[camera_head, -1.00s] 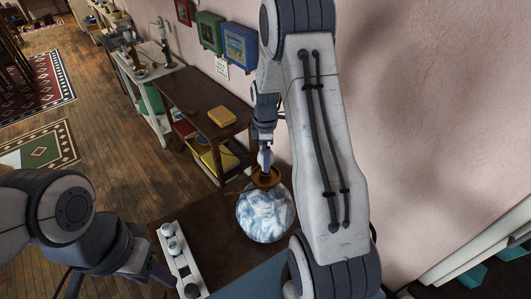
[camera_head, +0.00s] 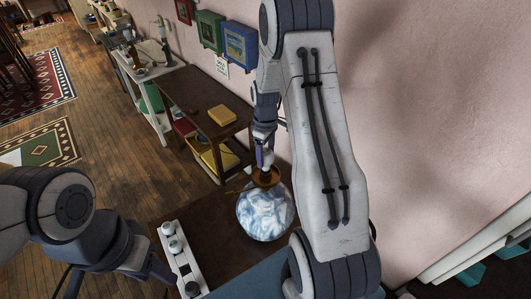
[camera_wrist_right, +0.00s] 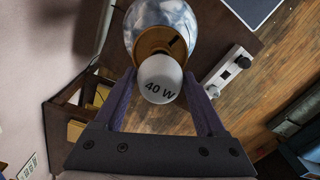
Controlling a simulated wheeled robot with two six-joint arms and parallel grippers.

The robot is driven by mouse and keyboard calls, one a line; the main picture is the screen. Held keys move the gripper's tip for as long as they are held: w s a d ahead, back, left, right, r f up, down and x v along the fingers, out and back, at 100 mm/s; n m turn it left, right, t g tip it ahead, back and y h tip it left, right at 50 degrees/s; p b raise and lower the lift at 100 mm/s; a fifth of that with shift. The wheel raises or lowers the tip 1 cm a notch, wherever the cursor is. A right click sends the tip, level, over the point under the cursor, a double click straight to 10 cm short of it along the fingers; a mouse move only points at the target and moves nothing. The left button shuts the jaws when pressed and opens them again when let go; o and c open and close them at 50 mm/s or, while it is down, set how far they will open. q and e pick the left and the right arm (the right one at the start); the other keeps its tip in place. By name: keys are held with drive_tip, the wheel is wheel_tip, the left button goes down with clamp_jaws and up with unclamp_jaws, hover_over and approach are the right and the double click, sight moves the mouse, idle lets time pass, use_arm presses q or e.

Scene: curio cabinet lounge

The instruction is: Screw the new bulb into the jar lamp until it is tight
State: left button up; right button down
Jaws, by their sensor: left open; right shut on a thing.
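The jar lamp (camera_head: 265,214) is a round blue-and-white marbled jar with a brass top (camera_head: 266,179), standing on the dark table. My right gripper (camera_head: 266,158) is above the brass top. In the right wrist view its purple fingers are shut on the white bulb (camera_wrist_right: 160,79), marked "40 W". The bulb is lined up over the brass top (camera_wrist_right: 154,42); its base is hidden, so I cannot tell how deep it sits. My left gripper (camera_head: 120,284) is open at the lower left, partly cut off by the frame edge, apart from the lamp.
A white holder (camera_head: 179,262) with rounded pieces lies on the table left of the lamp. A brown side table (camera_head: 197,95) with a yellow box (camera_head: 222,115) stands behind, along the pink wall. My right arm covers the middle of the head view.

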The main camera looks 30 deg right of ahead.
drive_tip(key=m, duration=1.2)
drive_tip(key=shift+p, duration=0.4)
drive_tip(key=m, duration=1.1)
drive_tip(key=shift+d, duration=0.1)
drive_tip(key=shift+c, duration=0.3)
unclamp_jaws()
